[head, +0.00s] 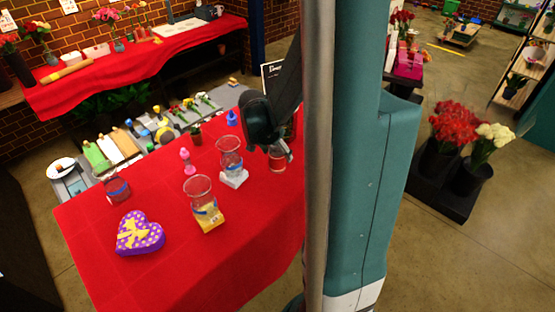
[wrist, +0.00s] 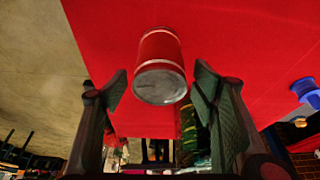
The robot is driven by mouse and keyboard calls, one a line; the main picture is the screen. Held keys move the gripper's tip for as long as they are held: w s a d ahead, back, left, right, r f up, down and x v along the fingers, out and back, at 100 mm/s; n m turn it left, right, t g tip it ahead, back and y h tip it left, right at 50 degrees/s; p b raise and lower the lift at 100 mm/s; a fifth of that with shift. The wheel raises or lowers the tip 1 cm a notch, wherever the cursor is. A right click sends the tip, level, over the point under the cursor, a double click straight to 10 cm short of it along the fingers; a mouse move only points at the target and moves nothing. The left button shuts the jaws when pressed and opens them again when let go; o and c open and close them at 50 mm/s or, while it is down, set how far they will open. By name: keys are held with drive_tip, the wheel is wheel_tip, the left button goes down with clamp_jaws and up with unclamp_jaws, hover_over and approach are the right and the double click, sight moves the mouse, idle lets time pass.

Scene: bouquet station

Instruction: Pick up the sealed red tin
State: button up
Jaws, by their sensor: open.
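A red tin (head: 278,158) with pale bands stands at the right side of the red-covered table, partly hidden by my gripper (head: 266,125). In the wrist view the red tin (wrist: 160,50) shows its silvery round end toward the camera. My gripper (wrist: 161,90) is open, with one dark finger to each side of the tin's near end. No finger clearly touches it, and the exact depth is hard to tell. A second red container (head: 117,188) stands at the table's left; whether it is sealed is too small to tell.
Two glass vases, one on a white block (head: 234,178) and one on a yellow block (head: 209,221), stand left of my gripper. A purple heart-shaped box (head: 140,233) lies nearer the front left. A pink bottle (head: 187,160) and blue bottle (head: 232,118) stand farther back.

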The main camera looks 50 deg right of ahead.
drive_tip(key=shift+x, duration=2.55)
drive_tip(key=shift+r, duration=0.1)
drive_tip(key=shift+s, duration=0.1)
drive_tip(key=c, duration=1.2)
